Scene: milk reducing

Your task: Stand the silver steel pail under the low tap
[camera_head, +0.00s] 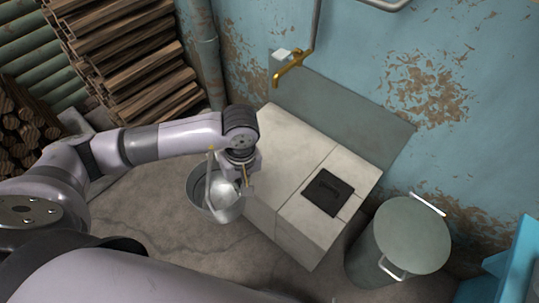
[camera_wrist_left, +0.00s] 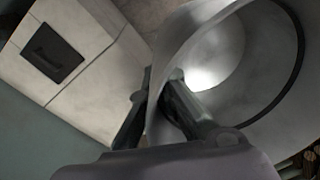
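The silver steel pail (camera_head: 207,208) is beside the left side of the pale block, with its open mouth facing up and a handle rising over it. I cannot tell whether its base touches the floor. My left gripper (camera_head: 245,183) is at the pail's right rim, pointing down. In the left wrist view the gripper (camera_wrist_left: 160,82) has one finger inside the pail (camera_wrist_left: 265,60) and one outside, closed on its wall. The brass tap (camera_head: 290,68) sticks out from the blue wall, above and behind the block, well apart from the pail. My right gripper is out of view.
The pale block (camera_head: 300,165) with a black hatch (camera_head: 328,193) stands between the pail and wall. A lidded grey-green bin (camera_head: 405,240) is at right. Stacked firewood (camera_head: 135,60) fills the left back. Bare floor (camera_head: 165,230) lies around the pail's front and left.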

